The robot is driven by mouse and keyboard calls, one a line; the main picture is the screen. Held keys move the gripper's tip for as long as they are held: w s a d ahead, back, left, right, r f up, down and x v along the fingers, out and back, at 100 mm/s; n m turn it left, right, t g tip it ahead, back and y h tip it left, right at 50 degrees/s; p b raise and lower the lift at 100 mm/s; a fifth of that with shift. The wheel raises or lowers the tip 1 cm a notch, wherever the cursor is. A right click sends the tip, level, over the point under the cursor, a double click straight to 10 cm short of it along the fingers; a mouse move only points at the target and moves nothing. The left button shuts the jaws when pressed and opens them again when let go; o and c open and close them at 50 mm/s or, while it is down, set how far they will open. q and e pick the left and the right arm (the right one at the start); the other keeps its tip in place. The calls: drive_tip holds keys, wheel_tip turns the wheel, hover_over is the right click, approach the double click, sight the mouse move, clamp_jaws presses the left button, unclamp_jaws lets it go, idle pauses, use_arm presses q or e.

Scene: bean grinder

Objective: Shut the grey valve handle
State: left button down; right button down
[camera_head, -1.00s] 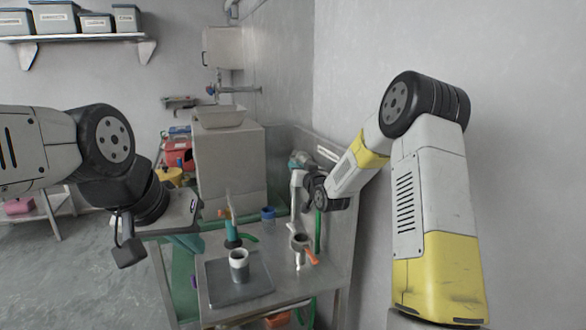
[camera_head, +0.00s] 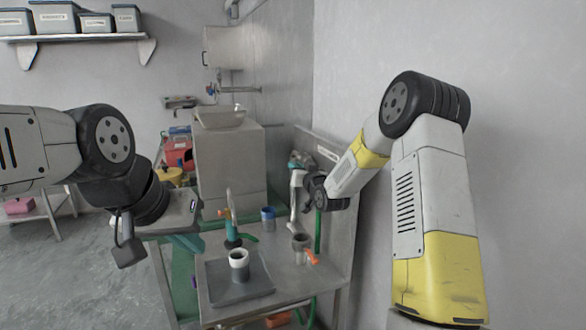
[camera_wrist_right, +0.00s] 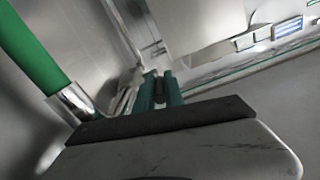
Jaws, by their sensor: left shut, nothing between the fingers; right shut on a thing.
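My right gripper (camera_head: 296,161) is beside the wall behind the metal table, near an upright green pipe (camera_head: 318,232). Its teal fingers (camera_wrist_right: 160,91) are close together in the right wrist view, with a narrow dark piece between them. This looks like part of the grey valve handle, but most of it is hidden. A pale grey metal part (camera_wrist_right: 125,97) lies just left of the fingers. The green pipe with a shiny metal fitting (camera_wrist_right: 72,103) is further left. My left gripper (camera_head: 188,243) is shut and empty above the table's left edge.
The metal table (camera_head: 272,245) carries a dark tray (camera_head: 225,291) with a white-rimmed cup (camera_head: 239,258), a blue cup (camera_head: 268,214) and a grey holder with an orange handle (camera_head: 301,243). The wall is close on the right.

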drive_tip(key=shift+f, duration=0.1)
idle(0.6)
drive_tip(key=shift+w+a+f+t+y, duration=0.15)
drive_tip(key=shift+f+t+y, duration=0.35)
drive_tip(key=shift+t, duration=0.6)
drive_tip(key=shift+w+d+f+t+y, duration=0.1)
drive_tip(key=shift+w+f+t+y, duration=0.15)
drive_tip(key=shift+f+t, duration=0.65)
drive_tip(key=shift+w+a+f+t+y, duration=0.15)
drive_tip(key=shift+f+t+y, duration=0.25)
drive_tip(key=shift+t, duration=0.9)
drive_tip(key=c, duration=1.4)
unclamp_jaws()
drive_tip(key=shift+c, duration=0.2)
